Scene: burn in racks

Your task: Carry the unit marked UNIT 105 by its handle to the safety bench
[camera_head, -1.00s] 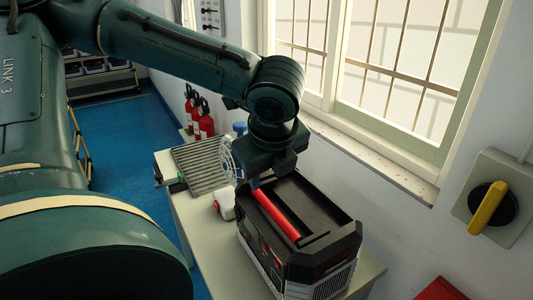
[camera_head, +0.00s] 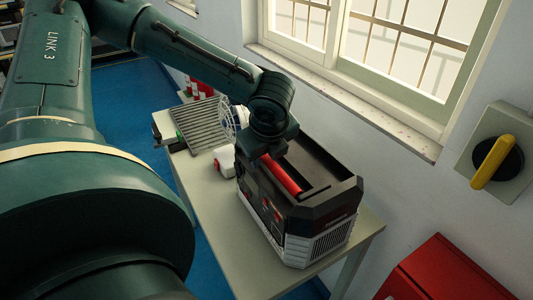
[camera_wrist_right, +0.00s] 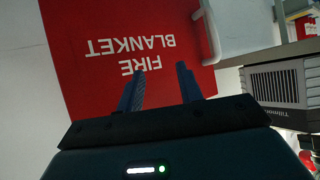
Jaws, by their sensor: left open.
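A black and grey unit (camera_head: 325,215) with a red handle (camera_head: 280,174) along its top stands upright on a pale bench (camera_head: 215,218) in the head view. No UNIT 105 marking is readable. My left gripper (camera_head: 267,156) is open over the far end of the handle. Its fingertips are mostly hidden, so I cannot tell whether they straddle or touch the handle. In the right wrist view my right gripper (camera_wrist_right: 160,70) has its two dark blue fingers apart with nothing between them. The unit's vented grey side (camera_wrist_right: 282,84) seems to show at the right there.
A slatted grey rack (camera_head: 200,122), a white container (camera_head: 225,161) and a wire fan guard (camera_head: 229,124) sit behind the unit. A red FIRE BLANKET box (camera_wrist_right: 125,45) is close beyond my right fingers. A yellow-handled switch (camera_head: 491,162) is on the right wall.

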